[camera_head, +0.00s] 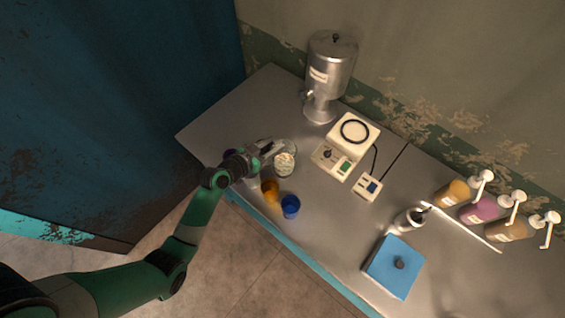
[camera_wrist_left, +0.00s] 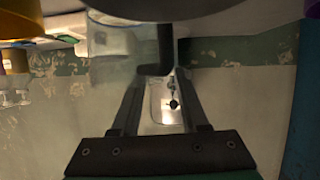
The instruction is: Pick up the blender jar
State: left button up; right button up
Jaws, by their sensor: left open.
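The blender jar (camera_head: 285,162) is clear, with whitish contents, and stands toward the left part of the metal counter. My left gripper (camera_head: 268,150) is at the jar's left side, low over the counter. In the left wrist view the jar's clear wall (camera_wrist_left: 112,55) fills the upper left, and a dark handle (camera_wrist_left: 165,45) hangs in line with the gap between my fingers. The left gripper (camera_wrist_left: 160,85) is open there. I cannot tell whether a finger touches the handle. My right gripper is not in view.
An orange cup (camera_head: 270,190) and a blue cup (camera_head: 291,206) stand close in front of the jar. A blue box (camera_head: 394,266) and pump bottles (camera_head: 480,208) stand at right.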

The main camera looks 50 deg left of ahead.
pick_arm(q)
grip_shut()
dwell(1.4)
